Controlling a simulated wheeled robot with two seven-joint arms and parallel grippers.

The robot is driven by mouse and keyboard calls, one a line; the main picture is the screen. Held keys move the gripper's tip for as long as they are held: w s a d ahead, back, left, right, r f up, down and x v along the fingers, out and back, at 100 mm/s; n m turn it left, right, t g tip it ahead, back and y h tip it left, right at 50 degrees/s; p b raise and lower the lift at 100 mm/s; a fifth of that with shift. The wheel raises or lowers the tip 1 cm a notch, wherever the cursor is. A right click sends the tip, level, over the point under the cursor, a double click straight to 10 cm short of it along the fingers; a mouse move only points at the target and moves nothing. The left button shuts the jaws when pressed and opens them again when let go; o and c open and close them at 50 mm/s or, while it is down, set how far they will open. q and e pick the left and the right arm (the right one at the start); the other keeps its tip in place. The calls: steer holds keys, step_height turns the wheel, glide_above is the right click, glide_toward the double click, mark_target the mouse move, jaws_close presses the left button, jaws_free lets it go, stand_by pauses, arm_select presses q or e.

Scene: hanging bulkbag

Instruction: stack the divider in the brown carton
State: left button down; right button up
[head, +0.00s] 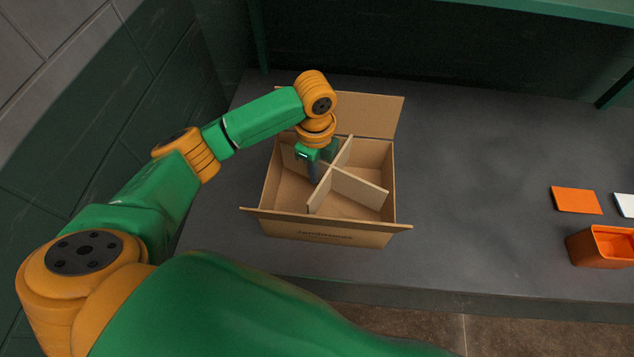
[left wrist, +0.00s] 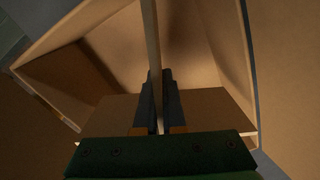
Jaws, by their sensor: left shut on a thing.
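The brown carton (head: 330,239) stands open on the grey table, with its near and far flaps folded outward. The cardboard divider (head: 357,189), made of crossed panels, is inside the carton's opening, turned at an angle to the walls. Whether it touches the carton's floor I cannot tell. My left gripper (head: 314,176) reaches down into the carton and is shut on a divider panel. In the left wrist view the fingers (left wrist: 159,108) clasp the thin upright panel (left wrist: 151,38), with carton walls around it. My right gripper is not in view.
An orange bin (head: 600,247) stands at the right edge of the table (head: 470,190), with a flat orange piece (head: 576,200) and a white piece (head: 625,204) behind it. The table between the carton and these is clear. A dark green wall is at the left.

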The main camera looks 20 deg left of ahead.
arm_select(q)
steer(key=f, duration=0.5)
steer(key=shift+s+f, duration=0.1)
steer(key=shift+s, duration=0.15)
steer(key=shift+w+f, duration=0.1)
steer(key=shift+f, duration=0.25)
steer(key=c, duration=1)
jaws_free()
steer(key=shift+r, duration=0.3)
step_height(320, 180, up, 12)
steer(key=shift+r+b, duration=0.1)
steer(key=shift+b, duration=0.2)
